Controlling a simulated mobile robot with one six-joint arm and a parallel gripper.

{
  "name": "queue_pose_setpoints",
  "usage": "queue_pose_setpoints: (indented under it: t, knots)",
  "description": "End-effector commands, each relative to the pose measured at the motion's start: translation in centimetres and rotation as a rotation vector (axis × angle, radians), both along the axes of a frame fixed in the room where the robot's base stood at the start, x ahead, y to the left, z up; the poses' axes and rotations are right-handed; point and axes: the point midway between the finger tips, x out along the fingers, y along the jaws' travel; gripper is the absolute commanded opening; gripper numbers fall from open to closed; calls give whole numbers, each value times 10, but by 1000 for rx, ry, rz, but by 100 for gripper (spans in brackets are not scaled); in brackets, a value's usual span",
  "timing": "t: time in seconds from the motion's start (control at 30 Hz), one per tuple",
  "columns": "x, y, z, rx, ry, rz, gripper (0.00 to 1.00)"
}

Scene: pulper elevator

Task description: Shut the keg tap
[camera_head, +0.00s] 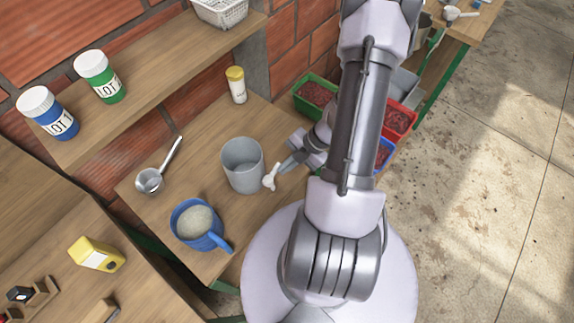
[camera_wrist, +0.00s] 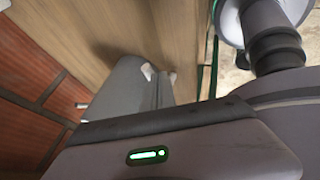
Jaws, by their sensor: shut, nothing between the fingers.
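The keg is a grey, open-topped cylinder (camera_head: 242,170) standing upright on the wooden table, left of my arm. A small white tap (camera_head: 270,177) sits low on its right side. My gripper (camera_head: 284,166) is shut and empty. It reaches from the right, with its tips close beside the tap; I cannot tell if they touch it. In the wrist view, my fingers (camera_wrist: 163,90) partly hide white pieces that look like the tap (camera_wrist: 147,71). A grey surface to their left looks like the keg (camera_wrist: 122,85).
A blue mug (camera_head: 200,226) stands front-left of the keg, a metal scoop (camera_head: 150,180) lies left, and a yellow-capped bottle (camera_head: 236,85) stands behind. Red, green and blue bins (camera_head: 318,92) sit right, partly behind my arm. A shelf (camera_head: 150,85) holds two labelled jars.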

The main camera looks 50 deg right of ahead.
Motion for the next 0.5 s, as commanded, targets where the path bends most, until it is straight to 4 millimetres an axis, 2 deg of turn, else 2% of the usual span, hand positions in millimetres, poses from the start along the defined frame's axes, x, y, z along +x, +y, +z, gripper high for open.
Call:
queue_pose_setpoints:
  t: [0.07, 0.5]
  knots:
    - [6, 1, 7, 1, 1, 43, 0]
    - [10, 1, 0, -1, 0, 77, 0]
